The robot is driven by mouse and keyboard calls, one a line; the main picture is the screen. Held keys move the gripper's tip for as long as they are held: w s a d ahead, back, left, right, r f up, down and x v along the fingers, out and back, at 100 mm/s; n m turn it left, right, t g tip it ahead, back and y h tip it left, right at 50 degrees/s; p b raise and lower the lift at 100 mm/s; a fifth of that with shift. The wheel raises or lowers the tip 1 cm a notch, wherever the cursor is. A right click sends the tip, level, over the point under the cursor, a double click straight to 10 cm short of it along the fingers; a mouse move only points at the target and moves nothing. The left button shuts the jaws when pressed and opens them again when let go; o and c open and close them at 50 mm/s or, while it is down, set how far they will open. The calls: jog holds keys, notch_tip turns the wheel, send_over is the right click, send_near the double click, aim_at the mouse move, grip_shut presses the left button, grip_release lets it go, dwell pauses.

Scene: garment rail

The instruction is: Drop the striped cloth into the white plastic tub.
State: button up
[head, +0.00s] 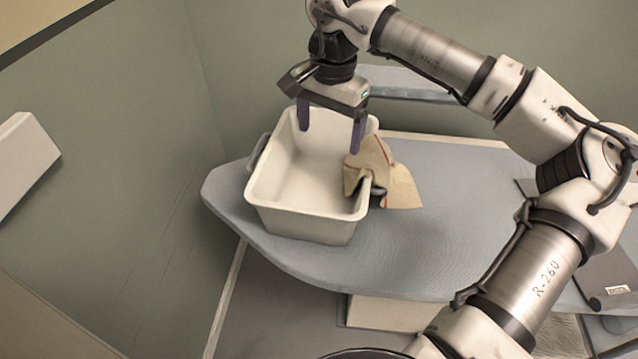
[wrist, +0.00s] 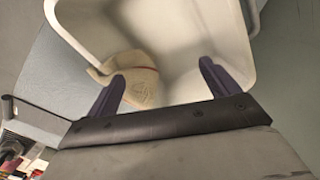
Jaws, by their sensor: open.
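The white plastic tub (head: 300,215) stands on the ironing board in the head view; its pale inside also fills much of the wrist view (wrist: 230,35). The striped cloth (head: 402,186), beige with red stripes, is draped over the tub's right rim, by the dark handle. Part of it lies inside the tub and part hangs outside toward the board. In the wrist view the cloth (wrist: 138,78) shows beside the left finger. My gripper (head: 331,138) is open over the tub, its two purple fingers apart with nothing between them. The right finger is close to the cloth; I cannot tell whether they touch.
The blue-grey ironing board (head: 455,210) extends to the right of the tub with clear room. Walls stand close at the left and behind. My arm reaches over the board from the right. A white box-like fixture (head: 25,165) is on the left wall.

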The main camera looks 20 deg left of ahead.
jog(key=shift+r, duration=0.1)
notch_tip(320, 180, up, 5)
jog(key=p, duration=0.3)
jog(key=shift+r+p, duration=0.2)
jog(key=shift+p, duration=0.1)
notch_tip(320, 180, up, 14)
jog(key=b, duration=0.2)
jog(key=shift+d, duration=0.2)
jog(key=shift+w+f, duration=0.1)
jog(key=shift+f, duration=0.05)
dwell(0.3)
